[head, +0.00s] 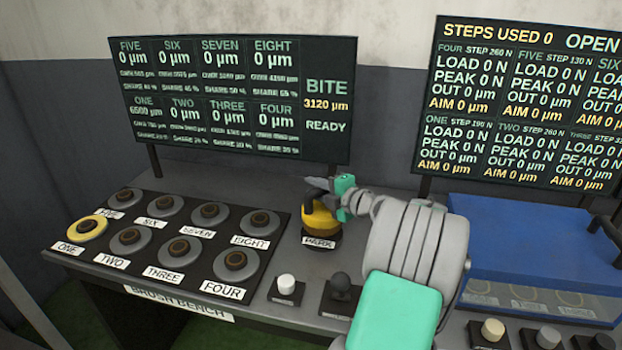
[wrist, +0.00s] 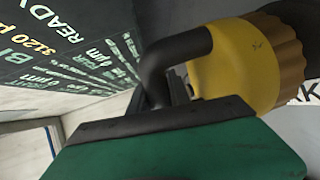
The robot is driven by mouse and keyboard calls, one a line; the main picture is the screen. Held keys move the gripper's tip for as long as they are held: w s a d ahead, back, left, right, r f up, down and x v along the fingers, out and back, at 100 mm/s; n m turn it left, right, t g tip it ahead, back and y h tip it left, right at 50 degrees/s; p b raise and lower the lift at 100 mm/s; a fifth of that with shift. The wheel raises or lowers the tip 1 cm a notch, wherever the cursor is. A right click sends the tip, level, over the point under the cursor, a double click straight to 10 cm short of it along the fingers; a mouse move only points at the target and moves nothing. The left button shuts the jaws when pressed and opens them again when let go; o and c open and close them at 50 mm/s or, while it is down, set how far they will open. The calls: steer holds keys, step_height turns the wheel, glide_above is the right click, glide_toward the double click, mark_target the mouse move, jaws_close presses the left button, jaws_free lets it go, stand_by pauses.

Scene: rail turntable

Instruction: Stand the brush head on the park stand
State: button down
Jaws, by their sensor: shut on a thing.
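The brush head (head: 320,219) is a yellow drum with a dark handle, upright at the park stand in the head view. It also fills the upper right of the wrist view (wrist: 232,68), with its black bent handle (wrist: 165,62) at the left. My gripper (head: 322,190) is shut on that handle, coming from the right. The dark park stand (head: 322,241) shows just under the drum, behind the PARK label. I cannot tell whether the drum rests on it or hangs slightly above it.
Left of the stand is a black panel (head: 142,257) with several round pads; pad ONE (head: 87,228) is yellow. A white knob (head: 287,283) and a black knob (head: 340,284) stand in front. A blue-lidded box (head: 545,240) is at right. Two display boards rise behind.

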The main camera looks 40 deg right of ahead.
steer(key=shift+f, duration=0.5)
steer(key=shift+f, duration=0.15)
steer(key=c, duration=1.2)
jaws_free()
steer(key=shift+f, duration=0.1)
steer(key=shift+s, duration=0.1)
steer(key=a+b+v, duration=0.1)
steer(key=b+v, duration=0.1)
steer(key=v, duration=0.9)
steer(key=shift+s+d+r, duration=0.3)
steer(key=shift+s+d, duration=0.1)
